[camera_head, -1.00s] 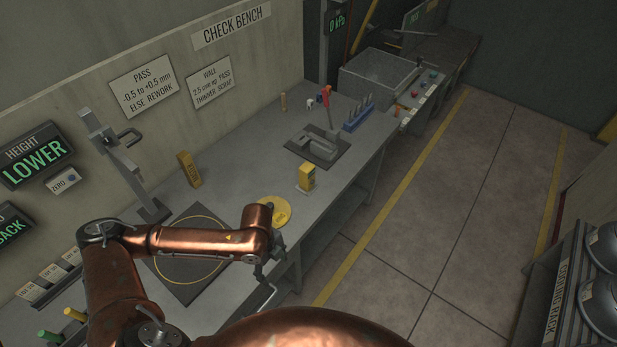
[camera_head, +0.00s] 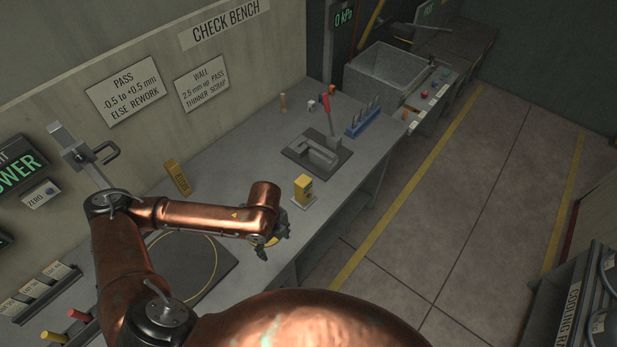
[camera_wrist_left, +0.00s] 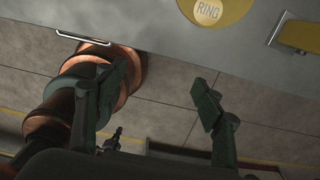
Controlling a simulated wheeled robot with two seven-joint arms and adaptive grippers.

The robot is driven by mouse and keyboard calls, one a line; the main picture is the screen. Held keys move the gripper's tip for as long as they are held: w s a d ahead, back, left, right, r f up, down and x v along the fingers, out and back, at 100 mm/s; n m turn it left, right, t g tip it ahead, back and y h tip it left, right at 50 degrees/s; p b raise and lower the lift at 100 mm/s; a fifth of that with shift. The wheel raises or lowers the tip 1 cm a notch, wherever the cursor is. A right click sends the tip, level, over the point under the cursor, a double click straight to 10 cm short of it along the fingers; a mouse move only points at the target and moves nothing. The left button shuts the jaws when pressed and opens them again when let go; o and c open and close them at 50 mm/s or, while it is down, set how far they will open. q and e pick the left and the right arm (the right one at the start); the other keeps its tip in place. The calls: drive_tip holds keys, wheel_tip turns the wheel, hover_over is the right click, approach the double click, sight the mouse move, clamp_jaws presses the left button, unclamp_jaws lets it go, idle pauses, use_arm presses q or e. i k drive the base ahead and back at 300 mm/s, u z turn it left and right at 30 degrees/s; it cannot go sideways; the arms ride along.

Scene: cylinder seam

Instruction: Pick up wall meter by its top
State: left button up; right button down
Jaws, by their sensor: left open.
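The wall meter, which I take to be the small yellow block with a dark face (camera_head: 303,188), stands upright on a pale base near the bench's front edge. In the left wrist view a yellow block on a metal base (camera_wrist_left: 300,36), seemingly the same meter, shows at the upper right, cut by the frame. My left gripper (camera_head: 263,252) is at the bench's front edge, left of and nearer than the meter, not touching it. In the left wrist view its fingers (camera_wrist_left: 160,91) are apart with nothing between them. My right gripper is not in view.
A yellow disc marked RING (camera_wrist_left: 212,8) lies on the bench, mostly hidden behind my gripper in the head view. A grey fixture with a red handle (camera_head: 318,150) stands beyond the meter. A yellow block (camera_head: 177,178) stands near the wall. Bench around the meter is clear.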

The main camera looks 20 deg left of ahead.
sight(303, 185)
drive_tip(key=i, duration=1)
